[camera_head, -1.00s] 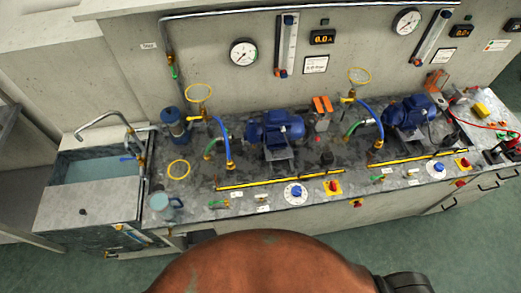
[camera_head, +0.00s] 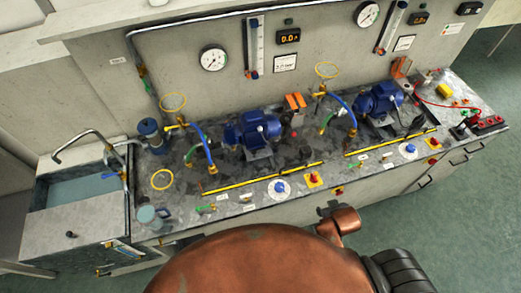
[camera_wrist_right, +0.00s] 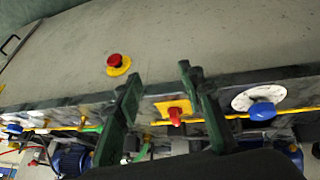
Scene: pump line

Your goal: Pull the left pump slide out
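The left blue pump (camera_head: 252,128) sits on a grey mount on the bench top. A yellow-black strip (camera_head: 265,177) runs in front of it; I cannot single out its slide. My right gripper (camera_head: 328,208) shows small and dark beyond my copper-coloured arm, in front of the bench's front edge. In the right wrist view, my right gripper (camera_wrist_right: 161,74) has its two dark fingers apart with nothing held between them. A red knob on a yellow plate (camera_wrist_right: 174,110) lies behind the fingers on the bench edge. My left gripper is out of view.
A white dial with a blue knob (camera_head: 281,188) and a red knob on a yellow plate (camera_head: 313,179) line the front edge. A red button (camera_wrist_right: 115,61) sits on the front panel. The right pump (camera_head: 378,100) stands farther right, the sink (camera_head: 80,190) far left. Green floor is free.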

